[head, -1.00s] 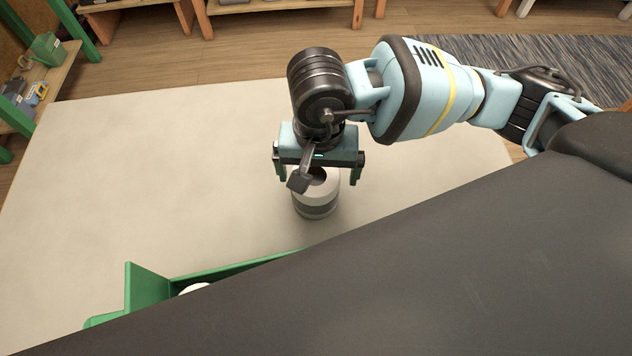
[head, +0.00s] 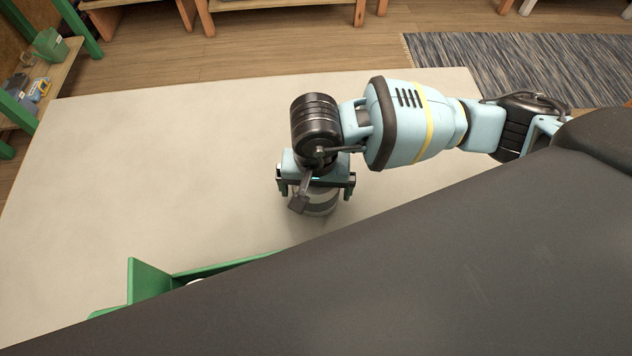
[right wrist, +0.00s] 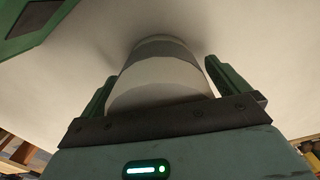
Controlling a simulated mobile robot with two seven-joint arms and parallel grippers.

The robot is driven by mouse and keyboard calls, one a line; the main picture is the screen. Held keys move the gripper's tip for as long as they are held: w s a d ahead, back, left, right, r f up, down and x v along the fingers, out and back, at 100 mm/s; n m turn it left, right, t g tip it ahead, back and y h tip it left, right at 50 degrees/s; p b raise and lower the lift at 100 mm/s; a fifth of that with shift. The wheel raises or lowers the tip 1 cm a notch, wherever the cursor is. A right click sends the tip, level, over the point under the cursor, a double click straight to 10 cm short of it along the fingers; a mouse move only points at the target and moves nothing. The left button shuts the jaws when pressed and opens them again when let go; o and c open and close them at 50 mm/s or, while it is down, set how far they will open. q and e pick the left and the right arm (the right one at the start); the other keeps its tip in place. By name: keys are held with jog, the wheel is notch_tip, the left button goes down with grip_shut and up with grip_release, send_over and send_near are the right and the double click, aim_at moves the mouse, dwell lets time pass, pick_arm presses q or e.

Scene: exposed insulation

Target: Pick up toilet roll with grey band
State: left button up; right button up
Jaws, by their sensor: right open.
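In the right wrist view the roll (right wrist: 160,80) lies between the two green fingers, one on each side. The grey band is near its far end. The right gripper is open, with a visible gap at the right finger; contact on the left side is hard to tell. My left gripper is not in view.
A green open container (head: 150,285) stands at the lower left, with part of a white object in it, mostly hidden by my dark body. A shelf with small items (head: 40,80) is at the far left. The pale panel (head: 150,180) is clear left of the roll.

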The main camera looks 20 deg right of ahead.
jog(key=shift+c, duration=0.4)
jog(key=c, duration=0.8)
notch_tip(320, 180, up, 10)
jog(key=shift+r, duration=0.1)
jog(key=shift+c, duration=0.3)
jog(key=s+a+n, duration=0.1)
jog(key=s+a+r+n, duration=0.1)
jog(key=a+n, duration=0.1)
jog(key=a+r+n, duration=0.1)
jog(key=n, duration=0.1)
jog(key=shift+s+a, duration=0.35)
jog(key=shift+s, duration=0.05)
